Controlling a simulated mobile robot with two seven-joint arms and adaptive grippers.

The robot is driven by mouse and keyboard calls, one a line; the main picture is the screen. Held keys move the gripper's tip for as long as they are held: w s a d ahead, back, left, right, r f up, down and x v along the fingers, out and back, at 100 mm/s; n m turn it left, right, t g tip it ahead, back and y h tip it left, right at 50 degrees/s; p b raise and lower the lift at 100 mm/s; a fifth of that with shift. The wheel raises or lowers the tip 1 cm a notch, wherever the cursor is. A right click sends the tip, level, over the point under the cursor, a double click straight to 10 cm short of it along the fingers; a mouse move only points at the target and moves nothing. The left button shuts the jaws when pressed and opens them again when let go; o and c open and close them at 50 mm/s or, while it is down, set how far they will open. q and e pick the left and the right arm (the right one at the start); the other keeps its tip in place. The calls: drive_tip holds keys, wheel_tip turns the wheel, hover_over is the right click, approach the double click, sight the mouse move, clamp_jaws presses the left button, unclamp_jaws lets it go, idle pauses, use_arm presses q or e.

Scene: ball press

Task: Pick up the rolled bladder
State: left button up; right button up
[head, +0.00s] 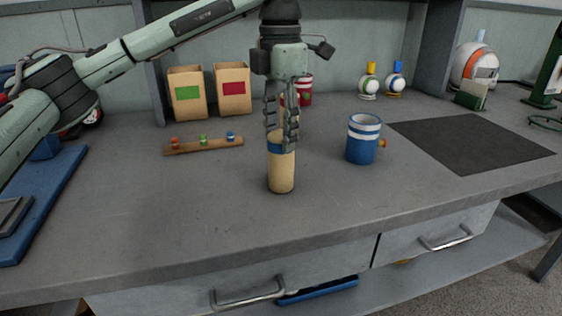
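The rolled bladder appears to be the tan upright cylinder with a blue band (281,176) near the middle of the grey bench. Its lower end looks to be on the bench top. My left gripper (282,145) points straight down over it, with its fingers overlapping the upper part and the blue band. The fingers hide much of the bladder's upper end. I cannot tell whether they grip it or only stand around it. My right gripper is not in view.
A blue-and-white mug (361,142) stands to the right, with a red-and-white one (304,90) behind the gripper. A wooden strip (190,148) with coloured pegs lies left. Tan boxes (234,90) stand behind. A dark mat (470,143) lies right. The front bench is clear.

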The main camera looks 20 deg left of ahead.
use_arm(q)
drive_tip(key=c, duration=0.8)
drive_tip(key=shift+r, duration=0.15)
